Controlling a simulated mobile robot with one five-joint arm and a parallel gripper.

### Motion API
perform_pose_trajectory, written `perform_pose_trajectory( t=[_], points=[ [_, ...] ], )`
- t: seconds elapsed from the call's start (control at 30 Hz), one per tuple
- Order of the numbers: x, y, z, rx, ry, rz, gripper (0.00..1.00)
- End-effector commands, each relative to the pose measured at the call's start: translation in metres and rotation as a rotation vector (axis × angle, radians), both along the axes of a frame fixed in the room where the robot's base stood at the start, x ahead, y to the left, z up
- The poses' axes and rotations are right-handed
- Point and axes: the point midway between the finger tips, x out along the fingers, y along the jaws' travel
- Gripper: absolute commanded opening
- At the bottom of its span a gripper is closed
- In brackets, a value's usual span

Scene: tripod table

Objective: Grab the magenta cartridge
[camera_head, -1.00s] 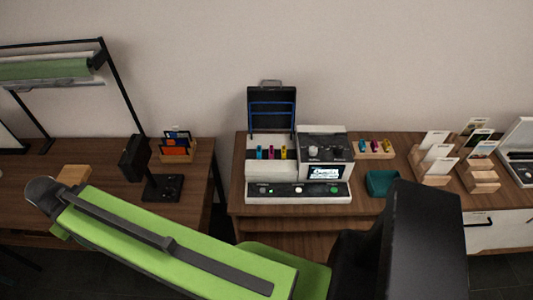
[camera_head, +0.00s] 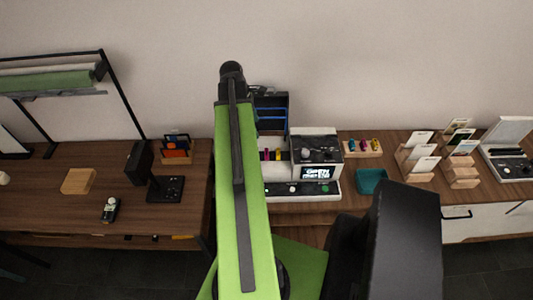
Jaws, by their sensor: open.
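A small magenta cartridge (camera_head: 265,155) stands in the white machine (camera_head: 300,188), partly hidden by my green arm, with a yellow cartridge (camera_head: 277,155) to its right. Another magenta cartridge (camera_head: 364,146) stands in a wooden holder (camera_head: 350,154) right of the machine, between a cyan one (camera_head: 353,146) and a yellow one (camera_head: 375,145). My arm reaches away from me, and its far dark joint is left of the machine's open lid. My gripper does not show. The cyan cartridge of the machine's row is hidden behind my arm.
A teal tray (camera_head: 371,181) sits right of the machine. Wooden card stands (camera_head: 416,165) are farther right. The left table (camera_head: 50,205) holds a lamp, a wooden block (camera_head: 79,181) and a card holder (camera_head: 176,157). A gap separates the two tables.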

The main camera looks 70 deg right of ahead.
Motion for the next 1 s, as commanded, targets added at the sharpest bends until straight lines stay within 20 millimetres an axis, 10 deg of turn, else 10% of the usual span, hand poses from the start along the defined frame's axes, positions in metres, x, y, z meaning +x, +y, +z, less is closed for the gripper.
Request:
perform_pose_trajectory(
  t=[0.27, 0.7, 1.0],
  points=[
    [-0.004, -0.002, -0.023, 0.000, 0.000, 0.001, 0.71],
    [-0.025, -0.011, -0.113, -0.001, 0.000, 0.001, 0.71],
    [-0.029, -0.013, -0.122, 0.000, 0.000, 0.003, 0.71]
  ],
)
